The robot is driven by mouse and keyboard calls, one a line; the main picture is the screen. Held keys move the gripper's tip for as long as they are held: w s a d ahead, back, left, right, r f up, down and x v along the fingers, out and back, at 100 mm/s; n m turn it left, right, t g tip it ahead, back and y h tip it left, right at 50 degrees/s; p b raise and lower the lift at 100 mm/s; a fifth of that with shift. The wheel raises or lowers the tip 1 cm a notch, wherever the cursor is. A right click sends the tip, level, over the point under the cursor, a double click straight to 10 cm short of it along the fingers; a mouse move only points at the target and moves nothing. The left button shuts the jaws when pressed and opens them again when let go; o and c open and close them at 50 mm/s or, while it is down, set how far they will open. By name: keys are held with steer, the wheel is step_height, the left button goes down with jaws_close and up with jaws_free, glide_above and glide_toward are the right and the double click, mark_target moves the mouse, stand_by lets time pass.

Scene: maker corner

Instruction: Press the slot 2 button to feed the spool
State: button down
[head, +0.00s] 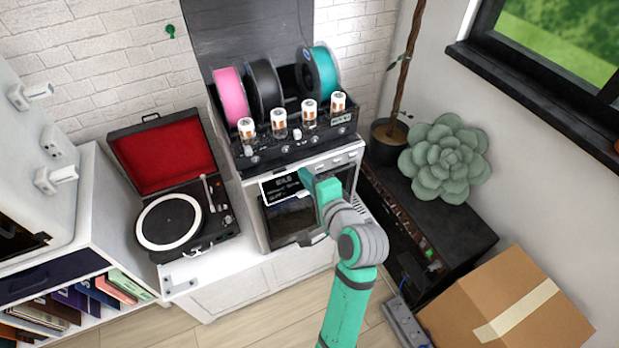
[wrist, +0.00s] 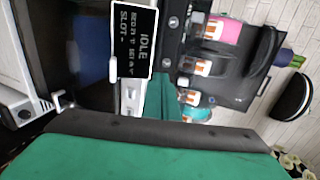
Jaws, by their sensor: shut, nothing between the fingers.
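A black spool holder (head: 292,155) holds a pink spool (head: 231,97), a black spool (head: 265,84) and a teal spool (head: 320,70). Small round silver buttons (wrist: 173,22) line its front edge; their slot numbers are too small to read, and I cannot tell which is slot 2. The display (head: 281,186) below reads IDLE; in the wrist view the display (wrist: 133,42) also shows a blank slot line. My gripper (head: 308,181) is shut and empty, in front of the machine, right of the display and below the button row. In the wrist view its teal fingers (wrist: 164,98) cover part of that row.
An open record player (head: 180,205) is on the left. A large succulent (head: 445,160) and a cardboard box (head: 505,305) are on the right. Floor (head: 270,325) shows in front.

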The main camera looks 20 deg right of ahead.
glide_toward(286, 149)
steer(key=x, duration=0.2)
steer(key=f+x, duration=0.1)
steer(key=x, duration=0.2)
steer(key=shift+w, duration=0.55)
steer(key=shift+w, duration=0.4)
steer(key=shift+w+a+r, duration=0.1)
steer(key=shift+w+r, duration=0.05)
steer(key=shift+w, duration=0.2)
steer(key=shift+a+r, duration=0.1)
steer(key=shift+s, duration=0.35)
steer(key=f+v, duration=0.1)
steer(key=v, duration=1.2)
steer(key=shift+s, duration=0.5)
